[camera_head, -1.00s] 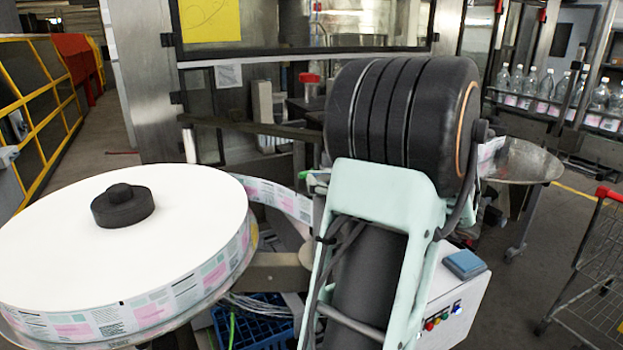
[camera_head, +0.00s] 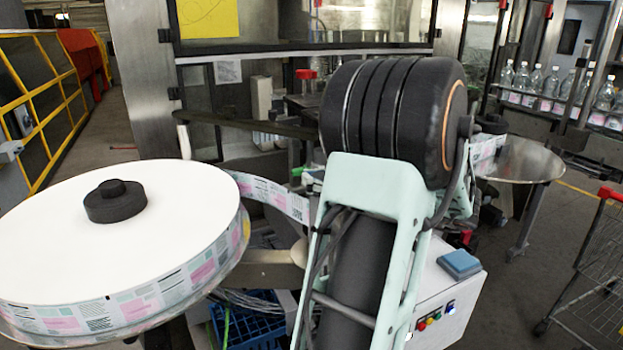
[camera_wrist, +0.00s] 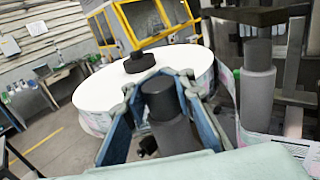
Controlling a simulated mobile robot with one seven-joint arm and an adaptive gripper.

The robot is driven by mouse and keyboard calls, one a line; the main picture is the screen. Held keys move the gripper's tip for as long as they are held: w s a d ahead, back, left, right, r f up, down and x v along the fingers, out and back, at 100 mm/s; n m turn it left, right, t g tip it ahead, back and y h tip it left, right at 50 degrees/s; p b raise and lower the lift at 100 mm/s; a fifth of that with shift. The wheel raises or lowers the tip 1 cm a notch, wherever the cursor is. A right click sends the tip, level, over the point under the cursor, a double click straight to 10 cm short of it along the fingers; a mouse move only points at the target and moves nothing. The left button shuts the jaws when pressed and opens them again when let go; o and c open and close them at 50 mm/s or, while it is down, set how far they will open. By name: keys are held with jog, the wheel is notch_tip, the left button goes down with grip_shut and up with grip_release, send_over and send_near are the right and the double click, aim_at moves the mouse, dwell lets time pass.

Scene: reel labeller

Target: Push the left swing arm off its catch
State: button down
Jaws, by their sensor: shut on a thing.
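My gripper (camera_wrist: 161,84) shows in the wrist view, its two blue fingers on either side of a grey upright roller with a dark cap (camera_wrist: 159,97). It is shut on this roller. In the head view the gripper is hidden behind my own arm. There a dark horizontal bar (camera_head: 250,125), which looks like the swing arm, reaches left from behind my arm, with a pale upright roller (camera_head: 185,143) at its left end. I cannot tell which roller in the head view is the held one. The catch cannot be made out.
A large white label reel (camera_head: 110,240) with a dark hub fills the left. Its label web (camera_head: 275,195) runs right, behind my arm. A second capped roller (camera_wrist: 257,90) stands right of my gripper. A white control box (camera_head: 440,300) and a metal disc (camera_head: 525,160) are at right.

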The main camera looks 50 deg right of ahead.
jog(key=c, duration=2.2)
grip_release()
jog(key=shift+s+a+f, duration=0.1)
jog(key=shift+f, duration=0.1)
jog(key=shift+c, duration=0.2)
jog(key=o, duration=0.6)
jog(key=shift+s+a+r, duration=0.1)
jog(key=shift+s+r, duration=0.05)
jog(key=shift+s, duration=0.05)
jog(key=shift+w, duration=0.1)
jog(key=shift+s, duration=0.3)
jog(key=v, duration=1.1)
jog(key=shift+s+d, duration=0.2)
jog(key=shift+d, duration=0.05)
